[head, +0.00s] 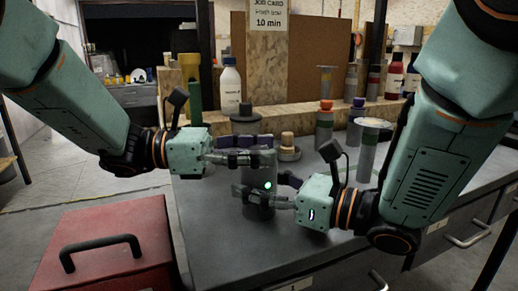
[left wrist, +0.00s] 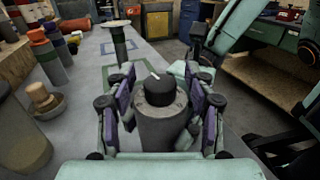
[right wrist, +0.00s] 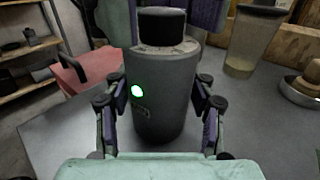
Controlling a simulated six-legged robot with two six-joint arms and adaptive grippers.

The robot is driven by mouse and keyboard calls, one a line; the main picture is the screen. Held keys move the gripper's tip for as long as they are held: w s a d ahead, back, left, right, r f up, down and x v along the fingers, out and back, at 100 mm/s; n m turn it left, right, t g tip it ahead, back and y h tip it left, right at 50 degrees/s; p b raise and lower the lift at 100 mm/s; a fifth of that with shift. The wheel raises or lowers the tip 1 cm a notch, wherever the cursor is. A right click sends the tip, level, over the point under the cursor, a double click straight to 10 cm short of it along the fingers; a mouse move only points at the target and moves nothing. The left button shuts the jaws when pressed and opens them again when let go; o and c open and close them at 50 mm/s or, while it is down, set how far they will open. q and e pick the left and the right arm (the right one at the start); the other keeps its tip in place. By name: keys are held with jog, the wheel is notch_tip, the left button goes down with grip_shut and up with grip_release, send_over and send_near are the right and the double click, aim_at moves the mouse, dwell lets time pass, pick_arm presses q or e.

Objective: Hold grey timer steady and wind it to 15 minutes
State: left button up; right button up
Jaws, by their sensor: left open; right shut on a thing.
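The grey timer (head: 262,165) stands upright on the bench, with a lit green light on its side. In the right wrist view the timer body (right wrist: 158,100) lies between the pads of my right gripper (right wrist: 160,112), which is shut on it. The black knob (left wrist: 160,92) on top carries a white mark, seen in the left wrist view. My left gripper (left wrist: 162,103) is open, with its fingers on either side of the knob and apart from it. In the head view my left gripper (head: 243,152) hides the knob; my right gripper (head: 256,195) is lower.
A grey canister (head: 245,122) and a dish with a tan knob (head: 287,152) stand behind. Several tubes and bottles line the bench's back. A red toolbox (head: 108,250) is at the front left.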

pick_arm(q)
jog(key=shift+c, duration=0.3)
grip_shut()
jog(key=shift+d, duration=0.1)
jog(key=shift+m+g, duration=0.3)
jog(key=shift+g, duration=0.2)
jog(key=shift+m+g, duration=0.5)
jog(key=shift+g, duration=0.3)
jog(key=shift+o, duration=0.3)
grip_release()
